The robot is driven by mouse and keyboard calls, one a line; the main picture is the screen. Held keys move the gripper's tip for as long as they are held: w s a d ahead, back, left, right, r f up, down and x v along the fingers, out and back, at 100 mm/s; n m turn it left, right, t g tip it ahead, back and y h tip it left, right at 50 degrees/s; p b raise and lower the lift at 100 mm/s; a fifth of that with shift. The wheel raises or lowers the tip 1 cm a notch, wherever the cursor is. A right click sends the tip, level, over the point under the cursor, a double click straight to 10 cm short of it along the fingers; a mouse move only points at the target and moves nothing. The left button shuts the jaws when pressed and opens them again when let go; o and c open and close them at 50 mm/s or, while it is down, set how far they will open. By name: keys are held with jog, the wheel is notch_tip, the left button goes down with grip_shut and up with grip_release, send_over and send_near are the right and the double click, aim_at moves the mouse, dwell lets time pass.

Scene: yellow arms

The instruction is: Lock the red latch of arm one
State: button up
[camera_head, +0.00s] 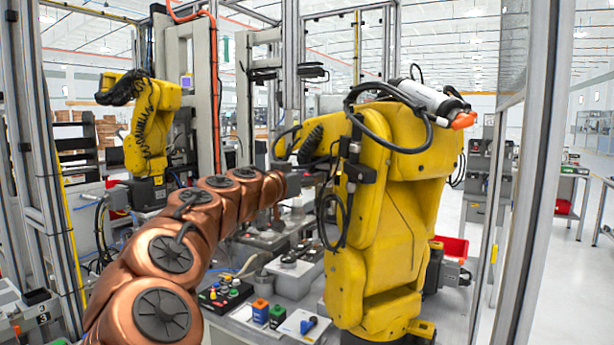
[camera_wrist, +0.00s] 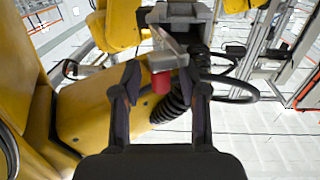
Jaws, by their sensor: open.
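A red cylindrical piece (camera_wrist: 161,82), which looks like the red latch, hangs below a grey metal bracket (camera_wrist: 170,52) in the wrist view. My gripper (camera_wrist: 160,90) is open, with one dark finger on each side of the red piece. I cannot tell how far beyond the fingertips it sits; I see no contact. The large yellow arm (camera_head: 390,190) stands at right of centre in the head view. My copper arm reaches its left side, where the gripper end is small and partly hidden. I cannot make out the red piece there.
A second yellow arm (camera_head: 150,125) stands at the left back. A black corrugated hose (camera_wrist: 172,105) and loose cables run close to the red piece. Small coloured blocks and a button box (camera_head: 222,295) lie on the bench below. Metal frame posts (camera_head: 540,170) stand at the right.

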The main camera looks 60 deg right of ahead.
grip_shut()
dwell(0.3)
dwell(0.4)
